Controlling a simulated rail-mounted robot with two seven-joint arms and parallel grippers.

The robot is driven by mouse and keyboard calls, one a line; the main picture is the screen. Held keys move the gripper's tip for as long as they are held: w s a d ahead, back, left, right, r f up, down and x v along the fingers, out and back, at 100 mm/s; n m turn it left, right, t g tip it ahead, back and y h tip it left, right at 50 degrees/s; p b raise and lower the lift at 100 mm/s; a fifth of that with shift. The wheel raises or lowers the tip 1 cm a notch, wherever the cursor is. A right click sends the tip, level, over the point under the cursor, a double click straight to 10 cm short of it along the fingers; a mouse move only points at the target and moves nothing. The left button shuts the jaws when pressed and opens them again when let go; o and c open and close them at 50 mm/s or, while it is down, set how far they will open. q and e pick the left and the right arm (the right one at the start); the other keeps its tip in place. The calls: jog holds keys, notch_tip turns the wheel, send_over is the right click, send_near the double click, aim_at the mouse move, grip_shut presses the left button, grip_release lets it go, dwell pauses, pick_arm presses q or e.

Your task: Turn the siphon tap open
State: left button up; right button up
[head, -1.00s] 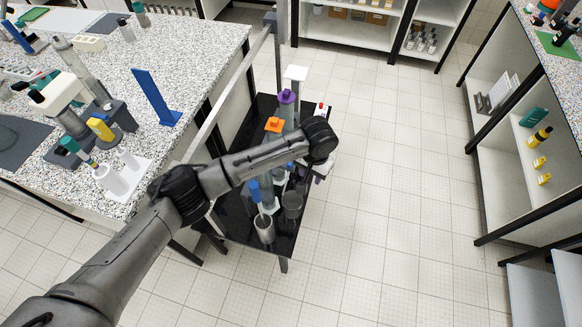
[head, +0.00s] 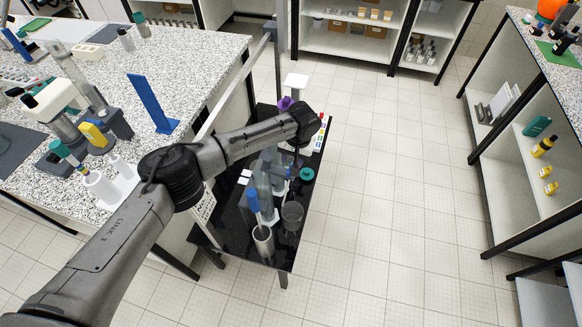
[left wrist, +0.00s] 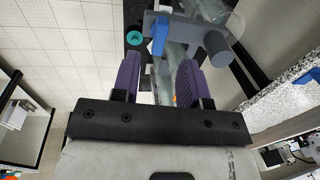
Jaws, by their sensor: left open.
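In the left wrist view my left gripper (left wrist: 159,68) is open, with its two purple fingers apart. A small blue piece (left wrist: 158,35), which looks like the siphon tap's handle, lies just beyond the fingertips. It sits against a grey block (left wrist: 184,27) on a clear glass body. No contact between fingers and blue piece shows. In the head view my left arm reaches over the black trolley (head: 225,232), and its wrist hides most of the gripper and tap. My right gripper is not in view.
A teal cap (head: 306,174) stands close to the tap area. A blue-topped tube (head: 252,199), a grey cylinder (head: 263,240) and a glass cup (head: 292,215) stand at the trolley's near end. The speckled bench (head: 205,62) is to the left. Open floor (head: 400,200) lies to the right.

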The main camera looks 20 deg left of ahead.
pick_arm(q)
jog(key=shift+a+f, duration=0.15)
jog(key=shift+f, duration=1.2)
jog(key=shift+a+f, duration=0.15)
jog(key=shift+f, duration=1.15)
grip_shut()
